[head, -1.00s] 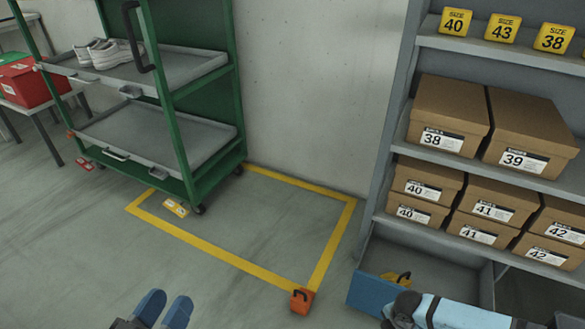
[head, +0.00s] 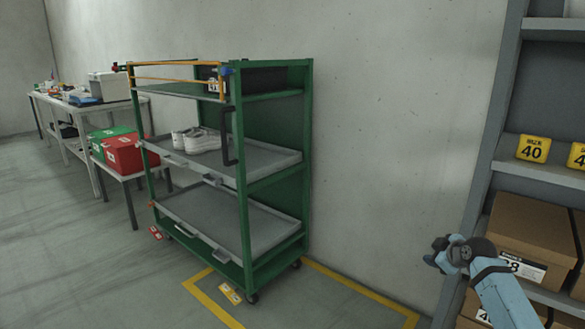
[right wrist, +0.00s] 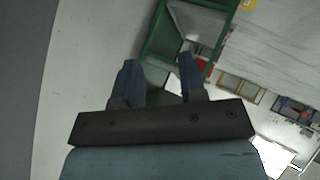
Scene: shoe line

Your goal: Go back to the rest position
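My right arm comes in at the lower right of the head view, in front of the shoe box shelf. Its gripper (head: 440,254) is raised there, and its fingers are hard to make out. In the right wrist view the two blue fingers stand apart with nothing held between them (right wrist: 158,66). My left gripper is not in view.
A green trolley (head: 243,190) carries white shoes (head: 197,140) on its middle tray. Yellow floor tape (head: 213,306) lies beside it. The shelf (head: 545,176) with boxes (head: 530,232) is close behind my right arm. Tables and red box (head: 124,154) stand further left.

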